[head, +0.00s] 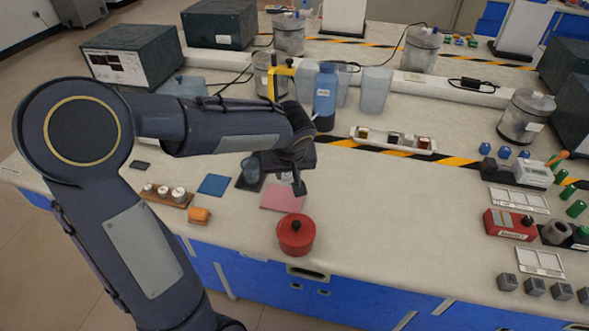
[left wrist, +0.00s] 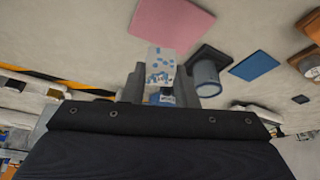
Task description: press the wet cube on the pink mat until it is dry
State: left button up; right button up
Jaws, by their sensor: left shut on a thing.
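The wet cube (left wrist: 160,67), pale with blue patches, is between the fingers of my left gripper (left wrist: 160,84) in the left wrist view. My left gripper (head: 292,182) is shut on it, and the gripper mostly hides the cube in the head view. The pink mat (head: 283,198) lies flat on the bench, just nearer the front than the gripper. The mat also shows in the left wrist view (left wrist: 172,22), beyond the cube and bare where visible. I cannot tell how high the cube is held. My right gripper is not in view.
A red pot (head: 296,236) stands in front of the pink mat. A blue mat (head: 214,185), a grey-blue cup (left wrist: 207,77) on a dark base and an orange block (head: 199,216) are to the left. A blue bottle (head: 325,95) stands behind. Bench right of the mat is clear.

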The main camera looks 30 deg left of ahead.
aim_at(288, 184)
pick_arm(q)
jog(key=shift+a+f+b, duration=0.1)
jog(key=shift+f+b, duration=0.2)
jog(key=shift+f, duration=0.25)
jog(key=shift+f+b, duration=1.45)
jog(key=shift+f, duration=0.8)
jog(key=o, duration=0.3)
jog(key=shift+c, duration=1.4)
